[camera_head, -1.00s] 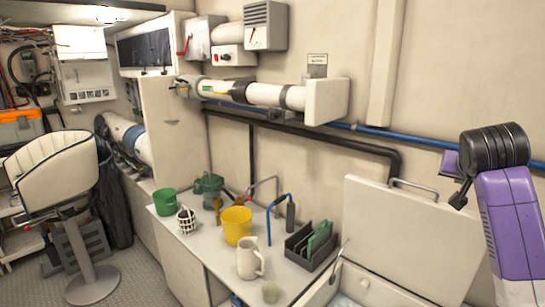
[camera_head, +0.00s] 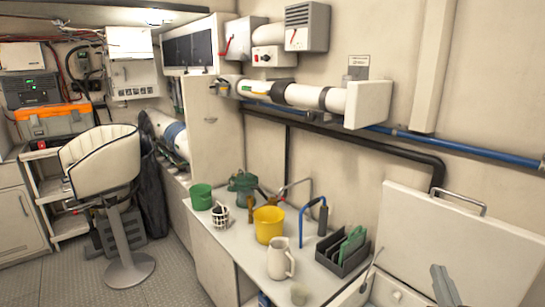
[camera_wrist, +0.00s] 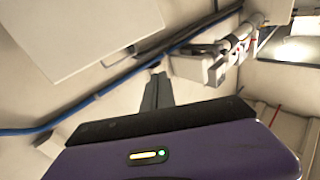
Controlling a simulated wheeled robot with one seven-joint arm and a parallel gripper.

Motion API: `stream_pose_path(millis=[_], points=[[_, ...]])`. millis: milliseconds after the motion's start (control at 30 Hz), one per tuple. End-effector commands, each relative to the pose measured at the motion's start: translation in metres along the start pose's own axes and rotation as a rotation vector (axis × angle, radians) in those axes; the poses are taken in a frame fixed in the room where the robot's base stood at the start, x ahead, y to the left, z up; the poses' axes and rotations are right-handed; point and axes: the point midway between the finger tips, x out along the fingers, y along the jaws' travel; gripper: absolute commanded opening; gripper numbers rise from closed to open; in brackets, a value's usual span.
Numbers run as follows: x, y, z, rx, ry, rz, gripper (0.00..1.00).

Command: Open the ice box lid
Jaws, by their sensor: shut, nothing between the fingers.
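The ice box lid (camera_head: 460,247) is a white panel standing raised, close to the wall at the right of the head view. A metal bar handle (camera_head: 461,200) is on its top edge. Part of the ice box opening (camera_head: 395,292) shows below it, cut by the frame edge. My gripper (camera_head: 440,272) shows as grey fingers in front of the lid's lower part. In the wrist view the fingers (camera_wrist: 158,88) are together and empty. The lid (camera_wrist: 80,35) appears there at upper left, apart from the fingers, with its handle (camera_wrist: 122,57) at its lower edge.
The counter left of the ice box holds a white jug (camera_head: 281,258), a yellow bucket (camera_head: 268,225), a green bucket (camera_head: 201,197) and a dark divided rack (camera_head: 340,260). A blue pipe (camera_head: 470,148) runs along the wall. A chair (camera_head: 103,160) stands at left; floor is free nearby.

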Motion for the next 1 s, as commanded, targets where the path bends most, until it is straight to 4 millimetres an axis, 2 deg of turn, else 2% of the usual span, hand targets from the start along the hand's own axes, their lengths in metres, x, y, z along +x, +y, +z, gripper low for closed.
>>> stream_pose_path(millis=[33, 200, 500, 833, 1000], points=[[-0.021, -0.006, 0.011, 0.004, 0.000, -0.009, 0.00], [-0.086, -0.019, 0.029, 0.003, 0.020, -0.033, 0.00], [-0.200, -0.031, 0.044, -0.015, 0.001, -0.076, 0.00], [-0.315, -0.030, 0.052, -0.050, -0.134, -0.143, 0.00], [-0.367, -0.025, 0.065, -0.075, -0.272, -0.186, 0.00]])
